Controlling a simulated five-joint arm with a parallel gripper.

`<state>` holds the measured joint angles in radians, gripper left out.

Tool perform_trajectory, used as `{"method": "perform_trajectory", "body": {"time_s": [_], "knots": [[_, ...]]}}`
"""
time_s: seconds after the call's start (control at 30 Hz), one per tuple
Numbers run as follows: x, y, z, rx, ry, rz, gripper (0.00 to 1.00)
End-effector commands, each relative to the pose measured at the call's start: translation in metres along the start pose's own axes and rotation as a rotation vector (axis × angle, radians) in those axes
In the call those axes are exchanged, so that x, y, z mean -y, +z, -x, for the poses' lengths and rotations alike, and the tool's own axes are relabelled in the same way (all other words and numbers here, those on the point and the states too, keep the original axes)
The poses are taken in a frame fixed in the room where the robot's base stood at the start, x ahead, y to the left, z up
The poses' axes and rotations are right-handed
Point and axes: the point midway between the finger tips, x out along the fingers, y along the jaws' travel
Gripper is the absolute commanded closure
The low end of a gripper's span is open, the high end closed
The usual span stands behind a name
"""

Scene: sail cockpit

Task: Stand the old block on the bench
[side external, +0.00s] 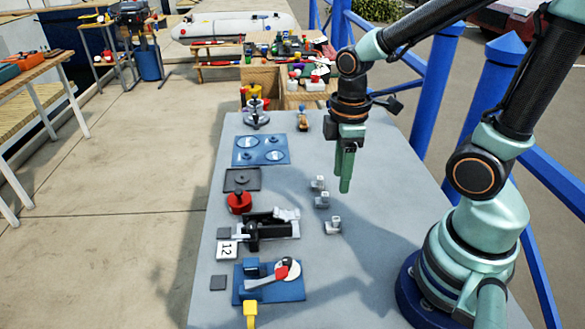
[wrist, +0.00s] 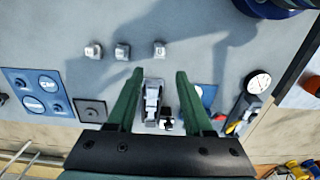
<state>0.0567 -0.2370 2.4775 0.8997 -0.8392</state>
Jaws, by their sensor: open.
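The grey bench (side external: 300,290) runs lengthwise in the side view. No piece is clearly marked as the old block. A silver piece (side external: 287,214) lies on a black fitting (side external: 262,229) at the bench's left side; in the wrist view, the silver piece (wrist: 152,94) appears between my fingers, partly hidden low down. Three small grey fittings stand apart on the bench: far (side external: 318,183), middle (side external: 322,201) and near (side external: 333,226). My gripper (side external: 346,186) is raised over the bench, near the far fitting in the side picture. Its fingers (wrist: 159,74) are apart and no held object shows.
A red round pot (side external: 239,202), a blue plate with discs (side external: 262,150) and a blue base with a red-tipped lever (side external: 270,286) line the left side. A white number tile (side external: 227,250) lies there too. The bench's middle front is clear. Blue posts (side external: 437,85) stand right.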

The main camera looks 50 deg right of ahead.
Motion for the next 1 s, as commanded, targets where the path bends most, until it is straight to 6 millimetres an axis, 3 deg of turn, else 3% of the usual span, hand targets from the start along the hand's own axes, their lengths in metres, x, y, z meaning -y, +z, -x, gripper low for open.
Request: {"method": "perform_trajectory", "body": {"time_s": [0.17, 0.5, 0.67, 1.0], "knots": [[-0.005, -0.009, 0.024, -0.072, 0.068, -0.139, 0.49], [-0.012, -0.03, 0.101, -0.405, 0.194, -0.671, 0.49], [-0.011, -0.032, 0.113, -0.465, 0.193, -0.762, 0.49], [-0.011, -0.032, 0.113, -0.466, 0.191, -0.768, 0.49]]}}
